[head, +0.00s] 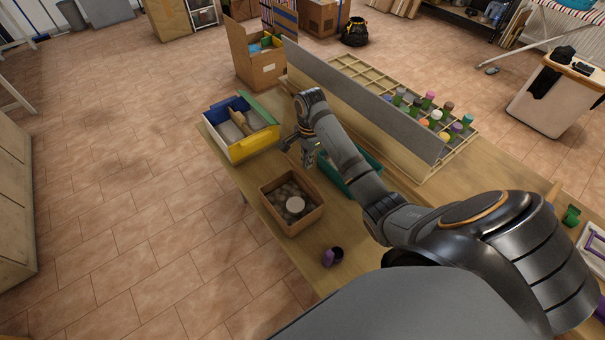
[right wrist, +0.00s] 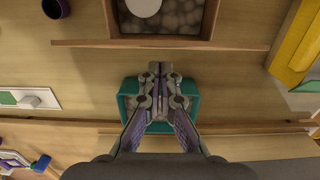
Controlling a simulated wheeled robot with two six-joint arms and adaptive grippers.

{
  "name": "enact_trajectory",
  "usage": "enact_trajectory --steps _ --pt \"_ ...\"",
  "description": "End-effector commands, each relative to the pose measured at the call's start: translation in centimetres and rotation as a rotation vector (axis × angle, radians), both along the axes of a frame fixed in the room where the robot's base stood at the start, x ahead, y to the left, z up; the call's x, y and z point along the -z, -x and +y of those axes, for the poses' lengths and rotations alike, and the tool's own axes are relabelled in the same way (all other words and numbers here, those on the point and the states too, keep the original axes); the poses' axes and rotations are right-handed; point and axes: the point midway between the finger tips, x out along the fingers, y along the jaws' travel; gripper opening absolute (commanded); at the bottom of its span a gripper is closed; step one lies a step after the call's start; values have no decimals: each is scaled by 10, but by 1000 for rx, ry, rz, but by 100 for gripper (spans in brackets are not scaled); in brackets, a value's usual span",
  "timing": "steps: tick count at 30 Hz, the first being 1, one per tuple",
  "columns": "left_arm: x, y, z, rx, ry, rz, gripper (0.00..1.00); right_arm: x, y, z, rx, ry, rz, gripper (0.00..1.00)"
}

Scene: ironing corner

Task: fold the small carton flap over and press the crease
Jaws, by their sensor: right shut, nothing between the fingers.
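An open cardboard carton (head: 262,68) stands at the far end of the table, with a tall panel raised on its left side. I cannot tell whether this is the small carton of the task, and no other carton flap shows clearly. My right gripper (head: 307,158) is shut and empty, pointing down over the table between the brown box and the teal bin. In the right wrist view its fingers (right wrist: 157,72) are together in front of the teal bin, apart from the carton, which is out of that view. My left gripper is not in view.
A brown box (head: 270,207) of grey pebbles with a white disc is near the gripper. A teal bin (head: 371,158) is partly behind my arm. A yellow-fronted bin (head: 256,146) stands left. A long grey panel (head: 370,100) borders a rack of bottles. A purple cup (head: 332,257) stands nearer.

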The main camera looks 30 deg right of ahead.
Motion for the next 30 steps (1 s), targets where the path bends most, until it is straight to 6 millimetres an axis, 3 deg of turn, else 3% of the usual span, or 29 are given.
enact_trajectory --steps 30 --pt "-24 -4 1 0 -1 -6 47 6 3 32 -1 -2 1 0"
